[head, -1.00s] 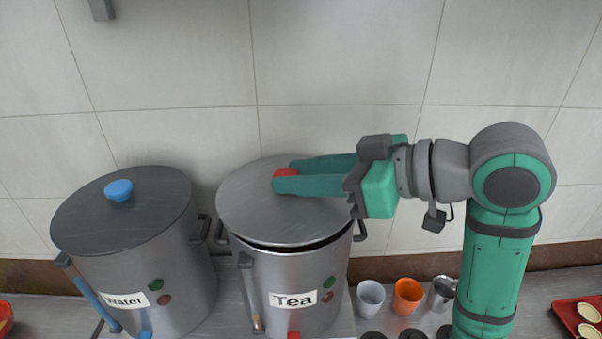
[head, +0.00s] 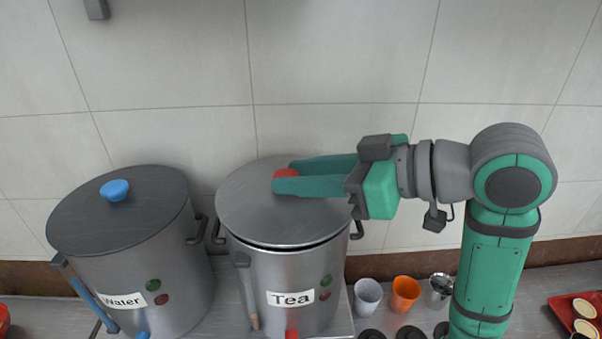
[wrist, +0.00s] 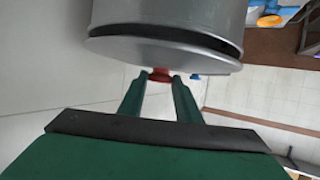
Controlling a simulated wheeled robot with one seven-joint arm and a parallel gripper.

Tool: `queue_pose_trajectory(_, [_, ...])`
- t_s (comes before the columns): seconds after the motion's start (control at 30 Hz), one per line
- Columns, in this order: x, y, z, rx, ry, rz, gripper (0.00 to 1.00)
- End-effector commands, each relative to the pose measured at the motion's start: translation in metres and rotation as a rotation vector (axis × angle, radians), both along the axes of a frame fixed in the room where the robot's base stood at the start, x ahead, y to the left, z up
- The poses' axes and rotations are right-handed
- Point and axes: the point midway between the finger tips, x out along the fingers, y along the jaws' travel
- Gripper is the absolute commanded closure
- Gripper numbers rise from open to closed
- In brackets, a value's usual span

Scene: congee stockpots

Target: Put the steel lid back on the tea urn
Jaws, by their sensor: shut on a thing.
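The steel lid (head: 245,212) is a grey disc with a red knob (head: 287,173). It is over the mouth of the steel tea urn (head: 290,262), which bears a "Tea" label. My gripper (head: 283,177) reaches in from the right, its green fingers shut on the red knob. A thin dark gap shows under the lid's front edge. In the wrist view, the lid (wrist: 150,55) appears upside down, with the knob (wrist: 159,74) between my fingertips. A dark gap between lid and urn (wrist: 165,14) shows there too, widest at the right.
A lidded water urn (head: 130,265) with a blue knob stands left of the tea urn. A white cup (head: 367,297), an orange cup (head: 405,295) and a metal cup (head: 440,290) stand at the right. A red tray (head: 562,312) lies at far right. The tiled wall is behind.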

Motion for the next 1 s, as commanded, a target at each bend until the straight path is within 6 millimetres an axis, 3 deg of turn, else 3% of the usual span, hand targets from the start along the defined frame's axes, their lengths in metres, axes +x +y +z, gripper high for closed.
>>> queue_pose_trajectory(1.0, [0.0000, 0.0003, -0.0081, 0.001, -0.001, 0.000, 0.98])
